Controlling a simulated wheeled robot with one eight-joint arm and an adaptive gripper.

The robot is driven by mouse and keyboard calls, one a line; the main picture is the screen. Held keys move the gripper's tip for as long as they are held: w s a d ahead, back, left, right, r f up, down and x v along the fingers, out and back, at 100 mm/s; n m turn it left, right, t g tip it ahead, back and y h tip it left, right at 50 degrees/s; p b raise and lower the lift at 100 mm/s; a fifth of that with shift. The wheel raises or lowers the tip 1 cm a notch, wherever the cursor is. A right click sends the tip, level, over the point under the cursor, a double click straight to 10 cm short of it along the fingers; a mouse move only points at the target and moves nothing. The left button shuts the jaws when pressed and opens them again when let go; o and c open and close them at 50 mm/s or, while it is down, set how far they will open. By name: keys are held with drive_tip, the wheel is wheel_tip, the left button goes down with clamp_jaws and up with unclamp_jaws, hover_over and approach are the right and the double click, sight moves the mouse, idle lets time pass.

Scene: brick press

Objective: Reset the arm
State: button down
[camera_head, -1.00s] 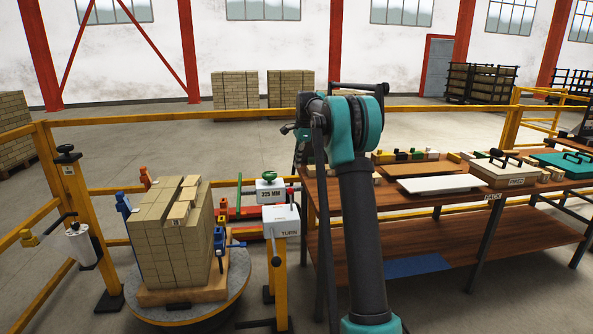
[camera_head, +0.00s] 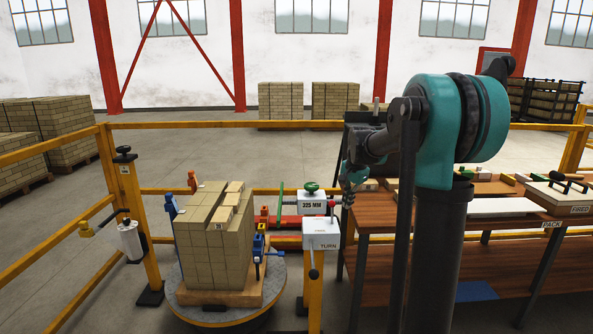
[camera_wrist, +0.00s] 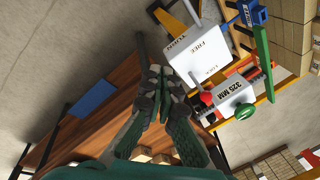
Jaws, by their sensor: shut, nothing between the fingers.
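My gripper (camera_head: 347,196) is at the end of my teal and dark grey arm in the head view, small and partly seen, just right of the white 325 MM box (camera_head: 312,202). In the wrist view my gripper (camera_wrist: 158,88) has its fingers together with nothing between them. It is in the air, above the brown table (camera_wrist: 124,72) in that view. The white TURN box (camera_wrist: 201,51) and the 325 MM box (camera_wrist: 235,94) are right of the fingers, apart from them.
A block of stacked bricks (camera_head: 205,250) stands on a round turntable (camera_head: 190,317) at the left. Yellow rails (camera_head: 250,124) run behind. The table (camera_head: 490,265) at the right holds a white board and several boxes. Open floor lies beyond the rails.

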drive_tip(key=s+f+n, duration=0.3)
drive_tip(key=s+f, duration=0.2)
drive_tip(key=s, duration=0.6)
drive_tip(key=s+f+n+t, duration=0.1)
drive_tip(key=s+f+n, duration=0.2)
drive_tip(key=s+f, duration=0.3)
drive_tip(key=s+f+n, duration=0.4)
drive_tip(key=s+f, duration=0.1)
drive_tip(key=s, duration=1.1)
drive_tip(key=shift+s+d+f+t+h, duration=0.2)
drive_tip(key=shift+d+f+t+h, duration=0.1)
drive_tip(key=shift+t+h, duration=0.1)
